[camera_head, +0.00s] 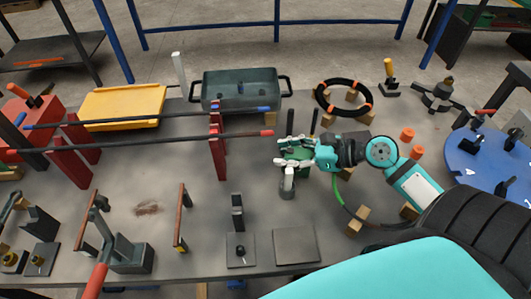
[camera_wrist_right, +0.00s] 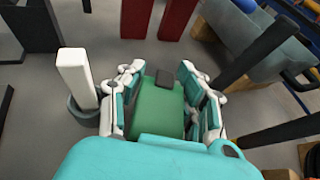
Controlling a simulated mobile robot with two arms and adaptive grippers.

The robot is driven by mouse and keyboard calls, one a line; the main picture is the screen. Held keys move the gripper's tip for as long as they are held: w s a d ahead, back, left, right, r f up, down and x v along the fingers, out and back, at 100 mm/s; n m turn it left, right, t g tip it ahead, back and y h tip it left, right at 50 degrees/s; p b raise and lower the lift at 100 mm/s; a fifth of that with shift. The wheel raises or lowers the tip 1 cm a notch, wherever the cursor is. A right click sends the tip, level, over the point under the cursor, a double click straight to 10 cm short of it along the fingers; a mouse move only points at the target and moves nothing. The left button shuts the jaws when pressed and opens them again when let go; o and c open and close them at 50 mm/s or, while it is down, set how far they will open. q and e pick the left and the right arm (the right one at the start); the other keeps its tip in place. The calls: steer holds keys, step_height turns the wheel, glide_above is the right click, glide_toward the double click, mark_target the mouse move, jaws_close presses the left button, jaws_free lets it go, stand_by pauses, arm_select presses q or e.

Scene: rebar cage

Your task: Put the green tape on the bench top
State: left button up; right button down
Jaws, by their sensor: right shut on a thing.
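My right gripper (camera_head: 286,155) is over the middle of the grey bench top (camera_head: 205,192). It is shut on the green tape (camera_head: 297,153), which is mostly covered by the fingers in the head view. In the right wrist view the tape (camera_wrist_right: 158,108) is a green block with a dark tab at its far end. It sits between the two white and teal fingers of the gripper (camera_wrist_right: 165,90). I cannot tell whether its underside touches the bench. My left gripper is not in view.
A white post in a grey cup (camera_wrist_right: 77,80) stands close beside the gripper. A dark green tray (camera_head: 240,87), a black ring with orange bands (camera_head: 327,103) and red posts holding long bars (camera_head: 218,150) are around it. Bare bench lies left of the gripper.

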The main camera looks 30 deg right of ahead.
steer(key=shift+w+a+r, duration=0.1)
steer(key=shift+w+a, duration=0.8)
steer(key=shift+w, duration=0.2)
steer(key=x, duration=0.3)
steer(key=shift+r, duration=0.1)
steer(key=shift+f, duration=0.25)
steer(key=shift+r, duration=0.1)
steer(key=c, duration=1.2)
jaws_free()
steer(key=shift+f, duration=0.2)
steer(key=o, duration=0.3)
steer(key=shift+r, duration=0.1)
